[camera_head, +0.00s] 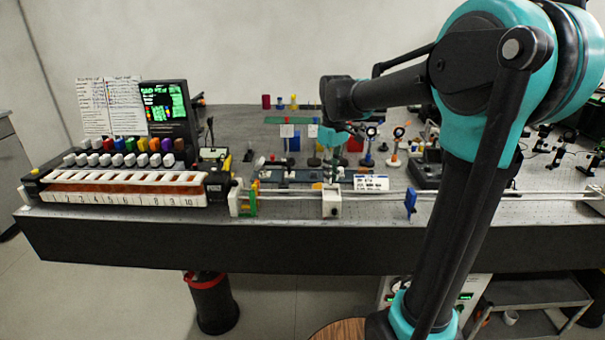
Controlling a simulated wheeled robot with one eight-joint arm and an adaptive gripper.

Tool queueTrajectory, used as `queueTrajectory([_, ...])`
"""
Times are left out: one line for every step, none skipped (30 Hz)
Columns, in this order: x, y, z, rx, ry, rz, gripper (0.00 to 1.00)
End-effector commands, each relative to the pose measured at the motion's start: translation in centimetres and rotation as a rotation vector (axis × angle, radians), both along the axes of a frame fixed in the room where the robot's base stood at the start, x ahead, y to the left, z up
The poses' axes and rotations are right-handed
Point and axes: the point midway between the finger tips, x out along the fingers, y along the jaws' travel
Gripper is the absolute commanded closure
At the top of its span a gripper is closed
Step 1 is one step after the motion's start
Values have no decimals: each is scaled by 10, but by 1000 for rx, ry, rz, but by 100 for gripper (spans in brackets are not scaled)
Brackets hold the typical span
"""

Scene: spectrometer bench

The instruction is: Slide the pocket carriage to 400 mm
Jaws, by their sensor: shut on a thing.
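The pocket carriage looks to be the small white block (332,204) on the pale rail (375,194) along the bench's front edge. It has a dark round spot on its front face. My gripper (331,177) reaches down from above, right over the white block, and is shut on the carriage's upper part. The fingertips are small and dark against the clutter behind, so the exact contact is hard to see. The rail's scale marks are too small to read.
A blue stand (410,203) stands at the rail, right of the carriage. Green and yellow parts (251,199) stand at the rail's left end. A white label card (371,183) lies behind the rail. A numbered rack (125,190) fills the bench's left; several optics stand behind.

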Motion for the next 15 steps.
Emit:
queueTrajectory([-1,-21,0,-2,1,-10,100])
queueTrajectory([-1,-30,0,-2,1,-10,100])
queueTrajectory([-1,-42,0,-2,1,-9,100])
queueTrajectory([-2,-52,0,-2,1,-9,100])
queueTrajectory([-2,-60,0,-2,1,-9,100])
queueTrajectory([-3,-71,0,-2,1,-8,100])
queueTrajectory([-3,-79,0,-2,1,-8,100])
queueTrajectory([-3,-87,0,-2,1,-8,100])
queueTrajectory([-4,-96,0,-2,1,-7,100])
queueTrajectory([-4,-103,0,-2,1,-7,100])
queueTrajectory([-4,-108,0,-2,1,-6,100])
queueTrajectory([-4,-116,0,-2,1,-6,100])
queueTrajectory([-4,-121,0,-2,1,-5,100])
queueTrajectory([-5,-125,0,-2,1,-4,100])
queueTrajectory([-5,-130,0,-2,1,-5,100])
